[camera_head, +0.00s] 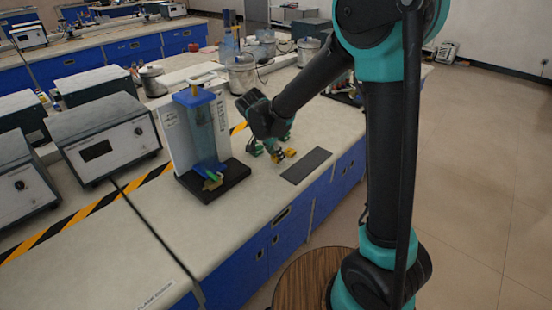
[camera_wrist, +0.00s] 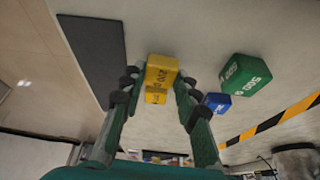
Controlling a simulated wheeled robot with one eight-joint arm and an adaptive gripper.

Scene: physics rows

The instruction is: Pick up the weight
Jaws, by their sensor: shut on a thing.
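A yellow weight (camera_wrist: 161,72) with dark markings sits between the two fingers of my gripper (camera_wrist: 155,90) in the wrist view. The fingers are closed against its sides. A smaller yellow face shows just below it; I cannot tell if it is the same block. In the head view my gripper (camera_head: 272,152) reaches down at the bench top, with the yellow weight (camera_head: 290,152) at its tips, beside a dark mat. I cannot tell whether the weight is clear of the bench. A green weight (camera_wrist: 245,75) and a small blue weight (camera_wrist: 217,102) lie to the right.
The dark flat mat (camera_head: 306,165) lies near the bench's front edge; it also shows in the wrist view (camera_wrist: 92,52). A clear-walled apparatus on a black base (camera_head: 215,184) stands left of my gripper. Grey instrument boxes (camera_head: 106,137) and yellow-black tape (camera_head: 72,220) are farther left.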

